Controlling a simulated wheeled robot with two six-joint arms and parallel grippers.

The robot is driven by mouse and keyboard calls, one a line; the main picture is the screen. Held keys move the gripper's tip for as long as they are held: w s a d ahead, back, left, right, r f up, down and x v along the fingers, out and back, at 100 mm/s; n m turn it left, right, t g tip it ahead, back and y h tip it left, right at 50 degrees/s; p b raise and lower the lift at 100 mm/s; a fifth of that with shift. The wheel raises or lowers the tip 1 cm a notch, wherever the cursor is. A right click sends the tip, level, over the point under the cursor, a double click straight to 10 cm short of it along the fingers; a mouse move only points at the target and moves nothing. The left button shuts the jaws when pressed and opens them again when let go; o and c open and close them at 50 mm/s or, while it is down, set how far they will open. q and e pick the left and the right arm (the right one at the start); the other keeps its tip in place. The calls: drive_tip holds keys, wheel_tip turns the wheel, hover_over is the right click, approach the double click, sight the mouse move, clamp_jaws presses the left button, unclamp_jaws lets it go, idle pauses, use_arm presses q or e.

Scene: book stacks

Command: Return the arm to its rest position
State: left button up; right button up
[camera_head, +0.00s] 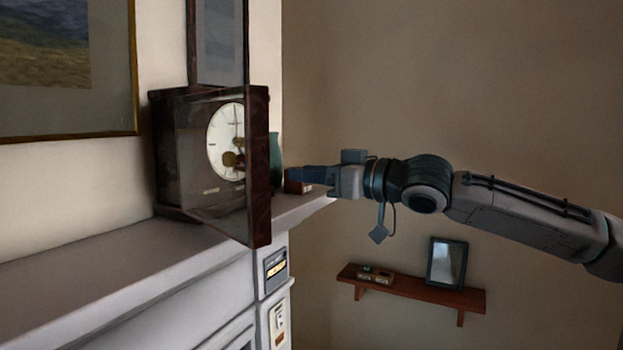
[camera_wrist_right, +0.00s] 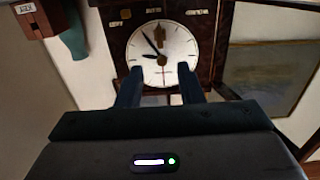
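My right arm comes in from the right in the head view, and its gripper (camera_head: 305,178) points left toward a dark wooden clock (camera_head: 181,150) on the mantel. The clock has a white round dial (camera_head: 226,141) and a glass-fronted door with a dark frame (camera_head: 260,165), which seems to stand out from the case. In the right wrist view my gripper's two fingers (camera_wrist_right: 160,92) are apart with nothing between them, and the dial (camera_wrist_right: 162,52) lies beyond them. The gripper seems clear of the clock. My left gripper is in neither view.
A green vase (camera_head: 275,158) and a small reddish-brown box (camera_head: 294,186) stand on the pale mantel (camera_head: 110,270) beside the clock. A wall shelf (camera_head: 415,289) with a framed item (camera_head: 447,262) is below my right arm. A framed picture (camera_head: 65,65) hangs at left.

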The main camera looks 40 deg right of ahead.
idle(0.4)
drive_tip(key=a+f+g+h, duration=0.2)
drive_tip(key=f, duration=1.7)
drive_tip(key=a+f+g+h, duration=0.1)
drive_tip(key=a+f+g, duration=0.15)
drive_tip(key=f, duration=1.55)
drive_tip(key=s+a+f+m+g+h, duration=0.1)
drive_tip(key=s+a+f+g, duration=0.1)
drive_tip(key=s+f, duration=0.45)
drive_tip(key=s+a+f+m+g+h, duration=0.1)
drive_tip(key=s+f+h, duration=0.15)
drive_tip(key=f, duration=0.65)
drive_tip(key=s+a+f+m+g+h, duration=0.1)
drive_tip(key=s+a+f+g, duration=0.2)
drive_tip(key=s, duration=0.5)
drive_tip(key=s+a+f+m+g, duration=0.1)
drive_tip(key=s+f+g, duration=0.1)
drive_tip(key=s+f, duration=0.5)
wheel_tip(320, 180, down, 29)
drive_tip(key=s+d+g, duration=0.2)
drive_tip(key=s+d+f, duration=0.1)
drive_tip(key=s+f, duration=1.7)
drive_tip(key=f, duration=0.1)
drive_tip(key=shift+s+d+f+g, duration=0.15)
drive_tip(key=shift+d+f+g, duration=0.2)
drive_tip(key=shift+g, duration=0.1)
